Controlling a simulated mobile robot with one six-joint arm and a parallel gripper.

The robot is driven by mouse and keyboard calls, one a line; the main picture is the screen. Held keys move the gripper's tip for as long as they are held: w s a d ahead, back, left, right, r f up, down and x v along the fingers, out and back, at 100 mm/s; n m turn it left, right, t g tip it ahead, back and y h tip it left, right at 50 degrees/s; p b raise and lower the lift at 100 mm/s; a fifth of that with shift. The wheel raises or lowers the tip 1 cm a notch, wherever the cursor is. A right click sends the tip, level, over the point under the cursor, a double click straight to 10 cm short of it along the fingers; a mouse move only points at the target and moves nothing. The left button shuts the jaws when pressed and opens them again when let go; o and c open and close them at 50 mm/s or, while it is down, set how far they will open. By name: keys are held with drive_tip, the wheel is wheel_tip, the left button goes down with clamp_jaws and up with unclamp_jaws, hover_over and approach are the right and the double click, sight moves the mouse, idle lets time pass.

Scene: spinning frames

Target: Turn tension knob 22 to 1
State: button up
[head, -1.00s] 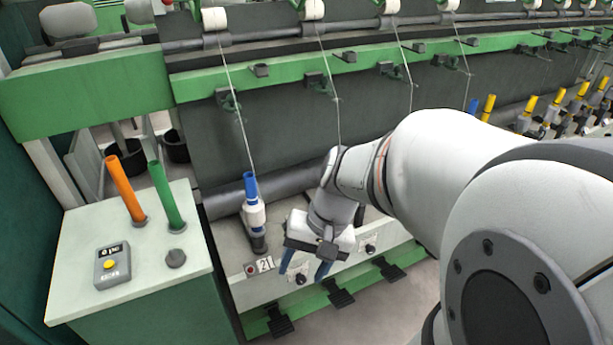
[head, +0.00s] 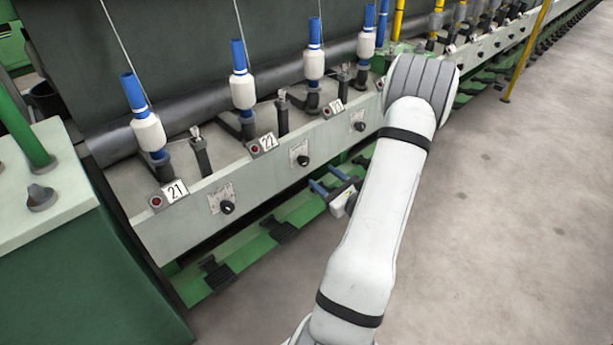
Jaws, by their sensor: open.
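The number plate 22 (head: 267,142) is on the pale front rail of the spinning frame, beside a red button. The black tension knob (head: 303,160) just right of plate 22 sits on a small white dial plate on the rail's front face. Its dial marks and pointer setting are too small to read. My gripper (head: 323,178) is open and empty, with its two blue fingers pointing left toward the frame. It is below and to the right of this knob, apart from it.
Similar knobs sit by plate 21 (head: 175,190) and plate 23 (head: 335,107). White bobbins on blue tubes (head: 243,90) stand above the rail. Black pedals (head: 278,229) stick out from the green lower beam. The floor (head: 490,210) at right is clear.

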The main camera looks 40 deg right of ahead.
sight(305, 163)
drive_tip(key=w+b, duration=0.1)
drive_tip(key=w, duration=0.6)
drive_tip(key=shift+w, duration=0.3)
drive_tip(key=shift+c, duration=0.4)
drive_tip(key=c, duration=0.9)
drive_tip(key=shift+a, duration=0.25)
drive_tip(key=shift+d, duration=0.1)
